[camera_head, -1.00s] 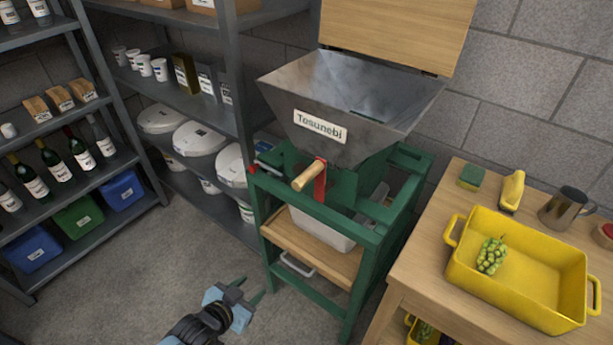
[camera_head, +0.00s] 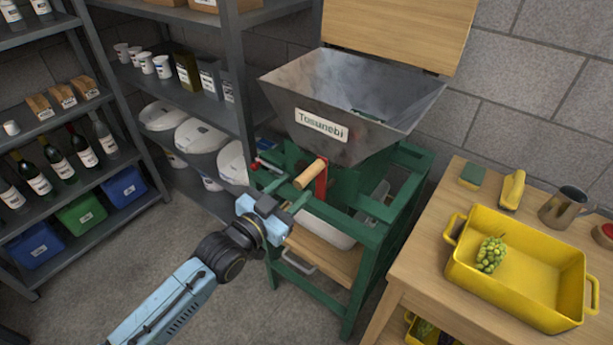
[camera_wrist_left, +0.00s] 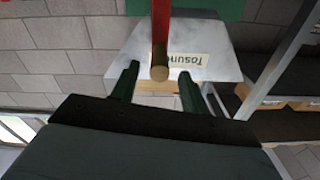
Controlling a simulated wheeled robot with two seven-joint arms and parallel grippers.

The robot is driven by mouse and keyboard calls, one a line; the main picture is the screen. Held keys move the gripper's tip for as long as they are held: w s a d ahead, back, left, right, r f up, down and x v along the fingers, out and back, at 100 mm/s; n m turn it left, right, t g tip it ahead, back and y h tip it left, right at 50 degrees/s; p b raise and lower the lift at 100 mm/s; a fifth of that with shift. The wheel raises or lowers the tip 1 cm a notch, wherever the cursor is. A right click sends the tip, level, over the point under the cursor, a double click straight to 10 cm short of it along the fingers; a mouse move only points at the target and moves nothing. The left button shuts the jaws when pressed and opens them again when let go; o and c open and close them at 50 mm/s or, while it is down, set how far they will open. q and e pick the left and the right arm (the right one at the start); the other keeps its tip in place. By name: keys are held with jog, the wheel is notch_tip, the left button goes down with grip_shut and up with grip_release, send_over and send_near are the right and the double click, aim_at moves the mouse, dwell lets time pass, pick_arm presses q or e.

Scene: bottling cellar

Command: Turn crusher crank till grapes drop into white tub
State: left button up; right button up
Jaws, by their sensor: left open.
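The crusher has a grey metal hopper (camera_head: 350,95) labelled Tosunebi on a green frame (camera_head: 385,245). Its crank is a red arm (camera_head: 322,182) with a wooden handle (camera_head: 310,174) on the front. My left gripper (camera_head: 290,190) is open just below and left of the handle. In the left wrist view the handle's round end (camera_wrist_left: 160,73) shows between the two fingers, with the red arm behind it; contact cannot be told. The white tub (camera_head: 328,231) stands under the crusher on a wooden shelf, partly hidden by the frame and my gripper. A little green shows inside the hopper.
A wooden table (camera_head: 408,262) at the right holds a yellow crate (camera_head: 530,310) with green grapes (camera_head: 490,254), a sponge (camera_head: 473,176), a yellow brush (camera_head: 512,190) and a metal jug (camera_head: 560,208). Metal shelves (camera_head: 205,105) stand left and behind. Floor at lower left is clear.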

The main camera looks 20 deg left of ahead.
aim_at(306, 177)
pick_arm(q)
jog(key=x, duration=0.5)
jog(key=shift+w+d, duration=0.1)
jog(key=shift+w, duration=0.25)
jog(key=shift+c, duration=0.4)
grip_shut()
